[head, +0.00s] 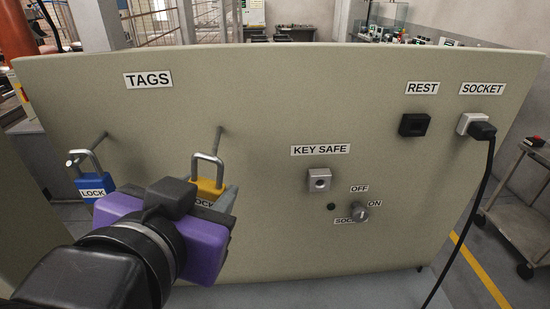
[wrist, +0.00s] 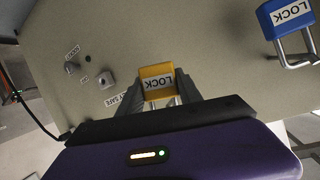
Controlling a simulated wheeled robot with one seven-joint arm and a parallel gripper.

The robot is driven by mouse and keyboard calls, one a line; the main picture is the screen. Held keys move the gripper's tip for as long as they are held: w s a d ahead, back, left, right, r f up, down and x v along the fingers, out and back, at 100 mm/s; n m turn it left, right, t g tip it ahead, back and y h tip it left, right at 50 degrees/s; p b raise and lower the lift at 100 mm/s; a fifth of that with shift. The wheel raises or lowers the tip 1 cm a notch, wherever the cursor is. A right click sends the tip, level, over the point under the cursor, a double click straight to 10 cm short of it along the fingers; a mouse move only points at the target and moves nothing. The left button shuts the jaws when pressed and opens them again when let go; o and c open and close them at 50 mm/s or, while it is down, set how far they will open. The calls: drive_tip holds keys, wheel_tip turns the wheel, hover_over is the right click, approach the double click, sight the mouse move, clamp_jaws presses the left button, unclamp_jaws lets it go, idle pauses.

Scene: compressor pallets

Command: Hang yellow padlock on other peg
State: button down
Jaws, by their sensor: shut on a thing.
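The yellow padlock (head: 208,186) has a silver shackle and a white LOCK label. My gripper (wrist: 158,92) is shut on its body, with one finger on each side in the wrist view, where the yellow padlock (wrist: 155,72) also shows. In the head view, my wrist hides the lower part of its body. The right peg (head: 218,138) ends at the top of the padlock's shackle; I cannot tell whether the shackle is around it. The left peg (head: 97,141) holds the blue padlock (head: 94,186), which also shows in the wrist view (wrist: 285,16).
The pegs are on an upright beige panel (head: 270,90) below a TAGS label (head: 148,79). To the right are a key safe (head: 319,180), a knob (head: 360,211), a black rest socket (head: 413,125) and a plugged socket (head: 474,126) with a hanging cable. A cart (head: 520,215) stands far right.

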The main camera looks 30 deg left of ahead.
drive_tip(key=shift+w+a, duration=0.4)
drive_tip(key=shift+w, duration=0.2)
drive_tip(key=shift+w+a, duration=0.35)
drive_tip(key=shift+w, duration=0.25)
drive_tip(key=shift+b+x, duration=0.3)
drive_tip(key=shift+x, duration=0.5)
drive_tip(key=shift+a+f, duration=0.15)
drive_tip(key=c, duration=0.7)
unclamp_jaws()
drive_tip(key=shift+s, duration=0.1)
